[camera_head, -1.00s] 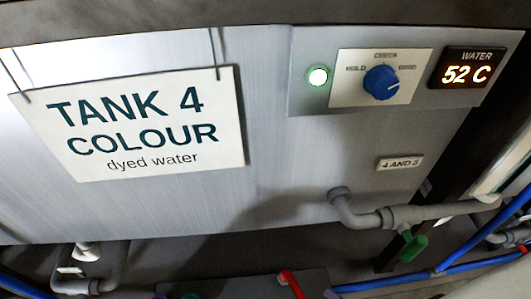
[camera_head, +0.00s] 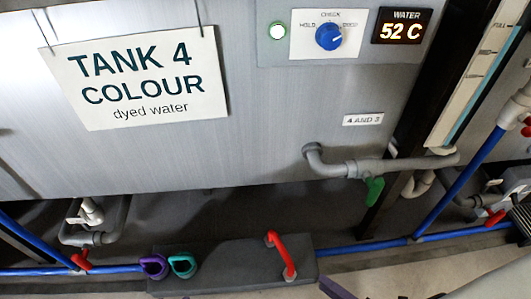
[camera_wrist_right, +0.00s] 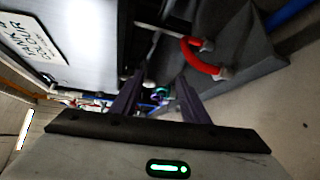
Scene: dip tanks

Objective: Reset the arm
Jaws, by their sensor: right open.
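My right gripper shows in the right wrist view (camera_wrist_right: 160,76), its two dark fingers apart with nothing between them. A dark shape at the bottom edge of the head view, right of centre, may be part of it, but most of it is cut off. A red handle (camera_head: 282,254) stands on a dark grey block (camera_head: 225,270) below the tank. The red handle (camera_wrist_right: 199,58) also shows in the wrist view, just beyond and right of the fingertips, apart from them. My left gripper is in neither current view.
The Tank 4 sign (camera_head: 137,78) hangs on the tank front, beside a blue knob (camera_head: 329,36) and a 52 C display (camera_head: 402,27). A grey pipe (camera_head: 350,168) with a green valve handle (camera_head: 374,190) juts below.

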